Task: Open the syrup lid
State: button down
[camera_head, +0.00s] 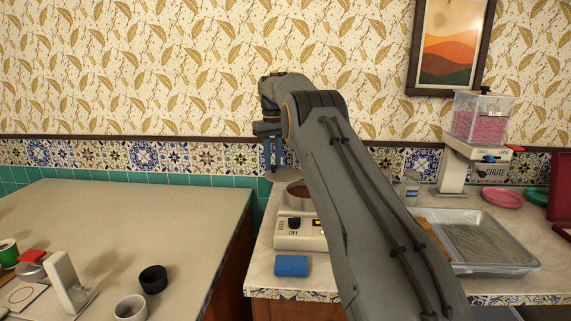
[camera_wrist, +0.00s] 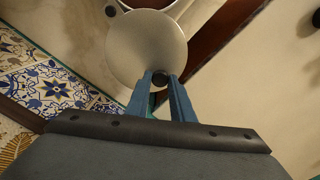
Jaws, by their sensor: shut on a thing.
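My gripper (camera_wrist: 162,84) is shut on the small black knob (camera_wrist: 161,79) of a round, pale grey lid (camera_wrist: 147,44) in the wrist view. In the head view, my gripper (camera_head: 273,155) points down at the left of the syrup pot (camera_head: 299,191), and the lid (camera_head: 286,176) shows beside the blue fingers. The pot sits on a cream burner (camera_head: 296,235) marked OFF. Its reddish-brown inside is visible, so the lid does not fully cover it. My arm hides the pot's right side.
A blue sponge (camera_head: 291,266) lies before the burner. A metal tray (camera_head: 487,240) and a pink-filled dispenser (camera_head: 476,130) stand at right. The left table holds a black cup (camera_head: 153,279) and a pale cup (camera_head: 131,308); its back is clear. A gap separates the counters.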

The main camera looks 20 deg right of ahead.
jog(key=shift+d, duration=0.1)
dwell(0.4)
jog(key=c, duration=1.5)
grip_release()
jog(key=shift+c, duration=0.2)
